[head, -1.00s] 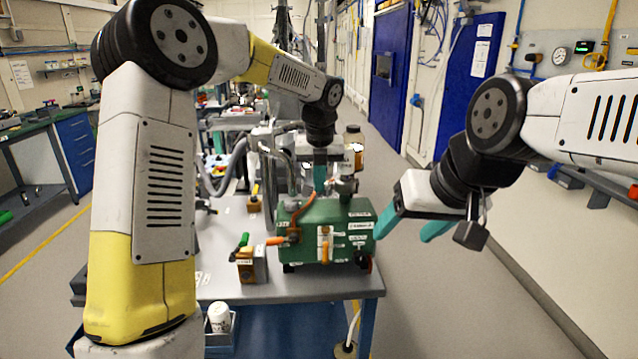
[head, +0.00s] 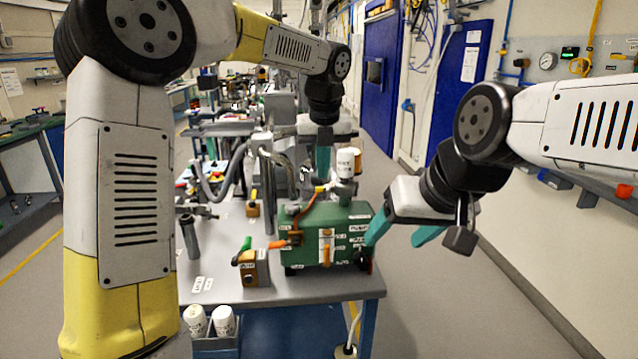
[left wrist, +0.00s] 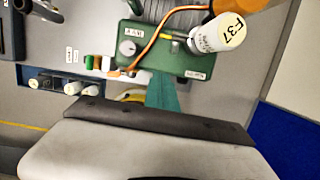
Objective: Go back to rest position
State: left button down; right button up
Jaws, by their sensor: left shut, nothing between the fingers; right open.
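My left gripper (head: 322,162) is above the back of the green box-shaped unit (head: 330,236) on the table. Its teal fingers are together and hold nothing; they also show in the left wrist view (left wrist: 162,94), beside the unit's edge. My right gripper (head: 398,232) is open and empty, its teal fingers spread, just right of the green unit in the picture. Whether its near finger touches the unit I cannot tell.
A tray (head: 216,343) with white bottles hangs at the front. The floor on the right is clear.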

pick_arm(q)
jog(key=s+a+r+n+t, duration=0.2)
jog(key=s+a+r+n, duration=0.2)
jog(key=s+a+n, duration=1.15)
jog(key=s+a+f+n+h, duration=0.1)
jog(key=s+f+n, duration=0.1)
jog(key=s+n, duration=0.3)
jog(key=s+a+f+n+t+h, duration=0.1)
jog(key=s+f+n, duration=0.2)
jog(key=n, duration=1.1)
jog(key=s, duration=0.2)
jog(key=shift+s+f, duration=0.15)
jog(key=shift+s, duration=0.15)
jog(key=shift+a+n, duration=0.1)
jog(key=shift+n, duration=0.15)
